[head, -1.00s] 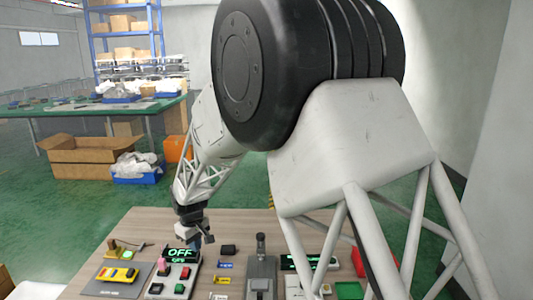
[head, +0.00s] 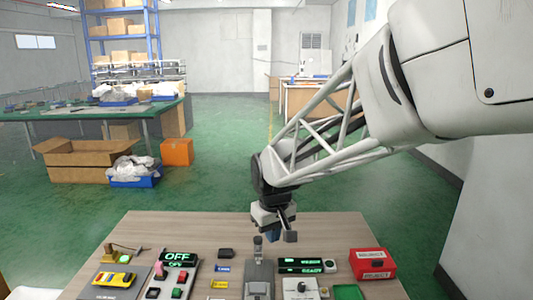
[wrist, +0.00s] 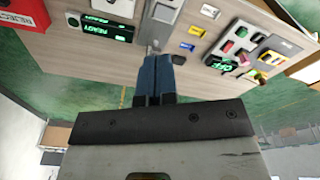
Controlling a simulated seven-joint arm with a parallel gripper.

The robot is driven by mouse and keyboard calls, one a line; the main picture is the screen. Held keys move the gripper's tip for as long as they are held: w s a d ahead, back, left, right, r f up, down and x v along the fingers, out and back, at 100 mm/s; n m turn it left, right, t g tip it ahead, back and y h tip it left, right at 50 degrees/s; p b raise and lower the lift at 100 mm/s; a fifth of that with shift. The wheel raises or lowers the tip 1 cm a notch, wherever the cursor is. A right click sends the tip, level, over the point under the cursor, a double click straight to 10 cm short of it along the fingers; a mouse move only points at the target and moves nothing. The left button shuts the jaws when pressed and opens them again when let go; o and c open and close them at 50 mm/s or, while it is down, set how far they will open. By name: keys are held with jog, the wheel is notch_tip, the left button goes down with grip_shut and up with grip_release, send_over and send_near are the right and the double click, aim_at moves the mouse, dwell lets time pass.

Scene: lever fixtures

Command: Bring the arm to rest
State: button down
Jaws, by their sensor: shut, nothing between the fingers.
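My gripper (head: 281,237) hangs above the far middle of the wooden table, over the area behind the grey lever fixture (head: 258,277). In the wrist view its two blue fingers (wrist: 153,75) lie side by side, shut, with nothing between them. The lever fixture stands on the table with its knob showing at the top, apart from the fingers as far as the head view shows. Part of the grey fixture also shows in the wrist view (wrist: 165,14), just beyond the fingertips.
A cardboard box (head: 85,162) and an orange box (head: 177,152) sit on the floor behind. Air above the table's left is clear.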

jog(key=s+d+r+m, duration=0.1)
jog(key=s+d+m, duration=0.2)
jog(key=s+d, duration=0.5)
jog(key=s+d+r+m+t, duration=0.1)
jog(key=s+d+m, duration=0.2)
jog(key=s+d, duration=0.6)
jog(key=shift+s+r+h, duration=0.15)
jog(key=shift+s+h, duration=0.15)
jog(key=shift+s, duration=3.85)
